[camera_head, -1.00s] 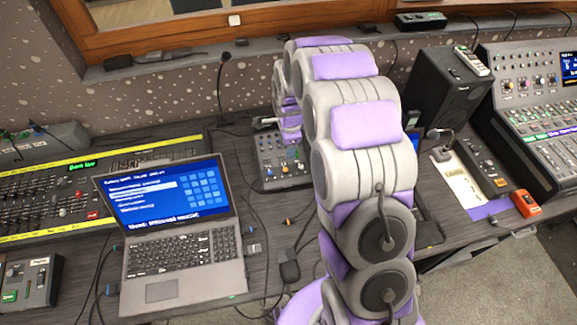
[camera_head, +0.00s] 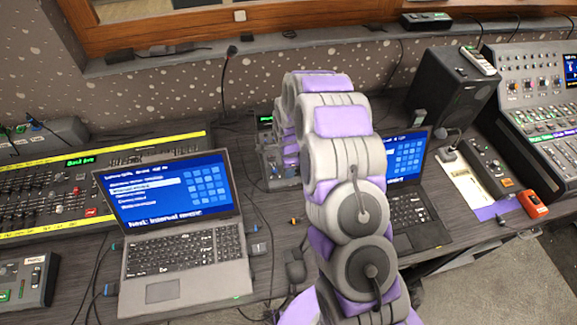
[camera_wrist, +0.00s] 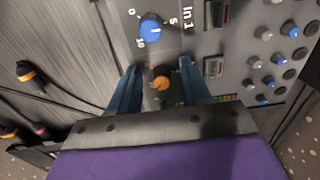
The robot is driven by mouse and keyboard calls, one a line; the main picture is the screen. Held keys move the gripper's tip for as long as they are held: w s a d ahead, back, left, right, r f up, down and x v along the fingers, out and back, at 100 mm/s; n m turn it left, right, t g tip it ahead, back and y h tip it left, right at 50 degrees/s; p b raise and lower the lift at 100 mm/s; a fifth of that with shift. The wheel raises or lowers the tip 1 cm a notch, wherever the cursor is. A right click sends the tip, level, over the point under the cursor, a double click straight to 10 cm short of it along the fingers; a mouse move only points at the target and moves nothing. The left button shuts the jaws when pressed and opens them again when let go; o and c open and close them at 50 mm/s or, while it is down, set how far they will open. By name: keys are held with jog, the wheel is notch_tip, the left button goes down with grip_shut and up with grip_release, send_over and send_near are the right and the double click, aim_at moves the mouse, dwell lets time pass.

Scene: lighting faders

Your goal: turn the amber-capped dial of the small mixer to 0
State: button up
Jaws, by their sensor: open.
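The small mixer (camera_wrist: 232,60) fills much of the wrist view as a grey panel with an "in 1" label. The amber-capped dial (camera_wrist: 160,83) sits between the two blue fingers of my gripper (camera_wrist: 160,68). The fingers stand apart on either side of it, with a gap showing around the cap. Its pointer and scale cannot be read. A blue-capped dial (camera_wrist: 151,28) beyond the fingertips has a scale marked 0, 5 and 10. In the head view, my arm and wrist largely hide the mixer.
Several small blue and grey knobs (camera_wrist: 265,85) lie at the right of the wrist view. Cable plugs (camera_wrist: 28,75) are at the left. In the head view, an open laptop (camera_head: 180,265) stands left, another laptop (camera_head: 410,215) right of my arm, and a black speaker (camera_head: 452,90) behind.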

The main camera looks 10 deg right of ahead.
jog(key=shift+d, duration=0.8)
jog(key=c, duration=0.4)
jog(key=shift+c, duration=1.1)
jog(key=shift+a, duration=0.4)
grip_shut()
